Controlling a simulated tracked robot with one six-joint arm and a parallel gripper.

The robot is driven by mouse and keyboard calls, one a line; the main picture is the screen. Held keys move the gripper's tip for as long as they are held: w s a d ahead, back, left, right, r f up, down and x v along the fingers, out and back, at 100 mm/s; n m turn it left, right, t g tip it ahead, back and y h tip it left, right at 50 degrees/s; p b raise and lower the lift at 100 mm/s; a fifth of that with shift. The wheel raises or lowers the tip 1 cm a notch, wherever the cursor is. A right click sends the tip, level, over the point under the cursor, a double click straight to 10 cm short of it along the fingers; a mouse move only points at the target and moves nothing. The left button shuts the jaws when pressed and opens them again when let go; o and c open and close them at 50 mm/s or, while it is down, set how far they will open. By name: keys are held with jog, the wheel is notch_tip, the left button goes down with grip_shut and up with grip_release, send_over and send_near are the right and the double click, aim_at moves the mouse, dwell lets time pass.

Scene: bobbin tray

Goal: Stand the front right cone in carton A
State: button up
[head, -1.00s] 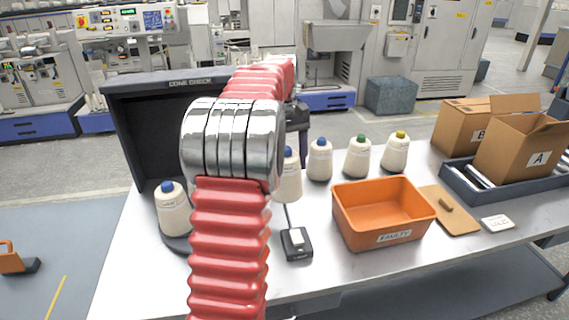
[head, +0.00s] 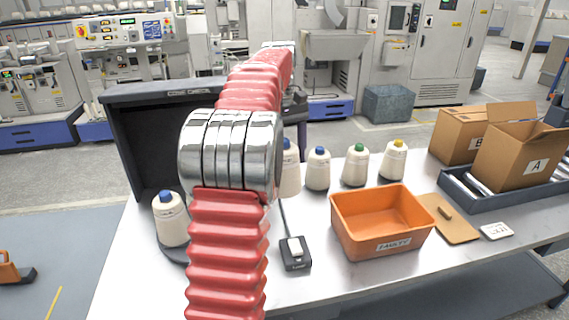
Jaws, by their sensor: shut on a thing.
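My gripper (head: 296,125) is mostly hidden behind my red arm; only a dark part of it shows. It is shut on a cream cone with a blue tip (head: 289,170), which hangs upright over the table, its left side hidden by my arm. Carton A (head: 520,160) is an open brown box on the far right, flaps up, with its inside mostly out of sight. It stands well to the right of my gripper.
Cones with blue (head: 318,172), green (head: 355,168) and yellow (head: 394,162) tips stand to the right. Another blue-tipped cone (head: 171,222) stands on a dark disc at left.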

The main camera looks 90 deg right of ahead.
jog(key=shift+r, duration=2.35)
jog(key=shift+s, duration=0.1)
